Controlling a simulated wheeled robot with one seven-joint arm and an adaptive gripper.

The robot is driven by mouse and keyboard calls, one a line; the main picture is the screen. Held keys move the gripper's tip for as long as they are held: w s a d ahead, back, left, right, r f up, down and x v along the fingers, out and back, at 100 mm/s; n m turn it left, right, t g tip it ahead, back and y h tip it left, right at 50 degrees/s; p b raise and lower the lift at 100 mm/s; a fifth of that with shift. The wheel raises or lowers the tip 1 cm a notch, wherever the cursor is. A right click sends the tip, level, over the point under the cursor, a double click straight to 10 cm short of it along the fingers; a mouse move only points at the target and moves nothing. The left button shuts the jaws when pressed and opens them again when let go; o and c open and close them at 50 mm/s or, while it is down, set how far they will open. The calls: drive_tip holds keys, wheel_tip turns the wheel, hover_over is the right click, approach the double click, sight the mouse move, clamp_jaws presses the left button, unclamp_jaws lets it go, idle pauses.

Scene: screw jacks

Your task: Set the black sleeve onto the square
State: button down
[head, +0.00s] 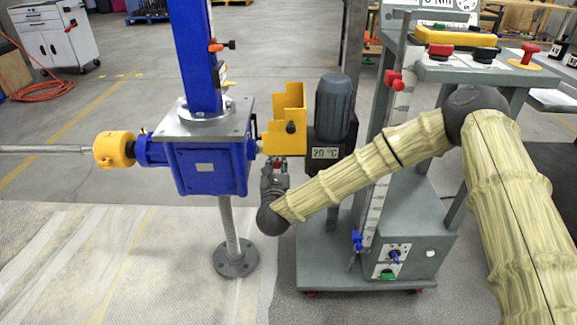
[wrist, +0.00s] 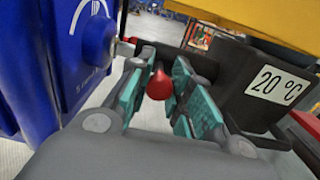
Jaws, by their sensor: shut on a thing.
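My gripper (head: 275,165) is beside the blue gearbox (head: 208,165), just below the yellow bracket (head: 287,120). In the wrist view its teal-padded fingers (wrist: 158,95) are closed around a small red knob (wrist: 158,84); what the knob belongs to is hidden. A short black round piece (head: 485,54), which may be the black sleeve, sits on the grey cart's top shelf, well away from my gripper. I cannot make out the square for certain; an orange-yellow flat plate (head: 524,64) under a red handle lies to the right of the black piece.
A dark motor (head: 333,106) with a "20 °C" label (head: 325,153) is close to the right of my gripper. The grey cart (head: 372,260) stands behind my arm. A yellow coupling (head: 114,149) is at left.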

drive_tip(key=shift+a, duration=1.05)
drive_tip(key=c, duration=1.3)
unclamp_jaws()
drive_tip(key=shift+o, duration=0.2)
drive_tip(key=s, duration=1.2)
drive_tip(key=shift+f, duration=0.1)
